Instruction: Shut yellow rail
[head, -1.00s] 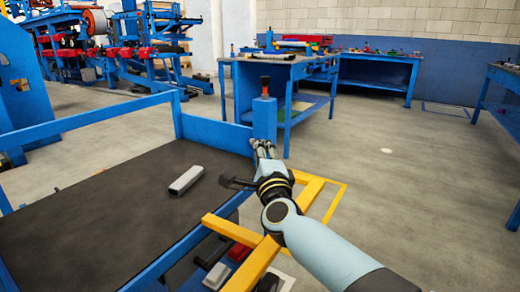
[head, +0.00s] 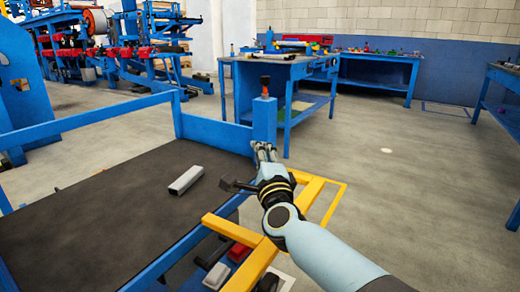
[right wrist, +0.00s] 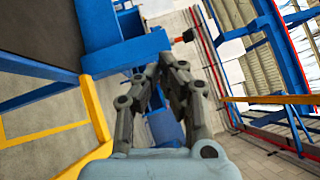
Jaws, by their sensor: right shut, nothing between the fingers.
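The yellow rail (head: 257,262) runs along the right side of the blue-framed dark table and stands out from it at an angle. In the right wrist view the yellow rail (right wrist: 97,115) passes left of my fingers. My right gripper (head: 262,148) is shut and empty, above the rail's far part and close to the blue corner post (head: 264,120). In the right wrist view the fingers (right wrist: 172,62) point towards the blue post (right wrist: 125,55). I cannot tell whether they touch it. My arm hides part of the rail. My left gripper is not in view.
A grey metal bar (head: 186,180) lies on the dark tabletop (head: 100,225). A red-topped knob (head: 265,86) stands on the corner post. Blue workbenches (head: 275,70) stand behind; the floor on the right is clear.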

